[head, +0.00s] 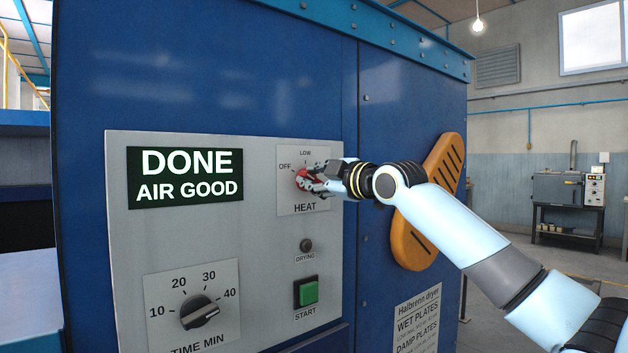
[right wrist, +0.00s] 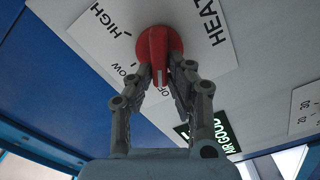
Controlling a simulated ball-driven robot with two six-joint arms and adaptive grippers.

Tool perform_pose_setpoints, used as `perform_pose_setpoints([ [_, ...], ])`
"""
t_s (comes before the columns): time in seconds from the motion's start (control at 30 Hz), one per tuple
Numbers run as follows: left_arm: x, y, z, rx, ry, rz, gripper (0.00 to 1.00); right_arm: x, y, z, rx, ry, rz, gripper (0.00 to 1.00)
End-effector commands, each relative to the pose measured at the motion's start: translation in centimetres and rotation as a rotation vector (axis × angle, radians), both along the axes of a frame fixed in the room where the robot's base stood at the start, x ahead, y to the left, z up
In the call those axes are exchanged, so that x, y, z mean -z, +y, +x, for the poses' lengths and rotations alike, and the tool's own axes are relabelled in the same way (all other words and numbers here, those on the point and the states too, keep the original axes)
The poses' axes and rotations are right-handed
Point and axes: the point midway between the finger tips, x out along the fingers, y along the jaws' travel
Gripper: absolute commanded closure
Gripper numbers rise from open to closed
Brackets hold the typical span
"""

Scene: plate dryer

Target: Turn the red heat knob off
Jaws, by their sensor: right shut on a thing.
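The red heat knob (head: 302,177) sits on its white label plate, marked OFF, LOW and HEAT, on the dryer's grey control panel (head: 125,230). My right gripper (head: 313,181) reaches it from the right and covers part of it. In the right wrist view the round red knob (right wrist: 158,48) has a raised bar with a pale mark at its lower end, pointing toward the partly hidden OFF label. The right gripper (right wrist: 160,77) is shut on this bar, one finger on each side. My left gripper is in neither view.
The display (head: 190,178) reads DONE, AIR GOOD. Below the knob are a dark drying lamp (head: 306,245) and a green start button (head: 308,291). A black time knob (head: 199,312) is lower left. An orange handle (head: 412,246) stands behind my right arm.

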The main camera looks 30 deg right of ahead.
Motion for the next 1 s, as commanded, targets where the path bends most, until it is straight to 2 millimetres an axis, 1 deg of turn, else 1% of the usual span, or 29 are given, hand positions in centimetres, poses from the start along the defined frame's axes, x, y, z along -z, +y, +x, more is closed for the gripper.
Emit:
perform_pose_setpoints([
  [0.47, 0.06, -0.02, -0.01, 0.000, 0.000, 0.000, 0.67, 0.14, 0.02, -0.01, 0.000, 0.001, -0.014, 1.00],
  [0.5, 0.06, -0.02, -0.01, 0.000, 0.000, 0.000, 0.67, 0.14, 0.02, -0.01, 0.000, 0.001, -0.014, 0.80],
  [0.63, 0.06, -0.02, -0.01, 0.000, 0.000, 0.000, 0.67, 0.12, 0.02, 0.00, 0.000, 0.001, -0.014, 0.63],
  [0.67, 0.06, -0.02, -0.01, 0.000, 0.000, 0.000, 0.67, 0.11, 0.01, 0.00, 0.000, 0.001, -0.014, 0.61],
  [0.9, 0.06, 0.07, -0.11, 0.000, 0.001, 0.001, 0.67, 0.07, 0.00, -0.07, 0.000, 0.000, -0.014, 0.61],
  [1.0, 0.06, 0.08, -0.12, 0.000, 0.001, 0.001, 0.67, 0.14, -0.13, -0.77, 0.001, 0.001, -0.016, 0.61],
])
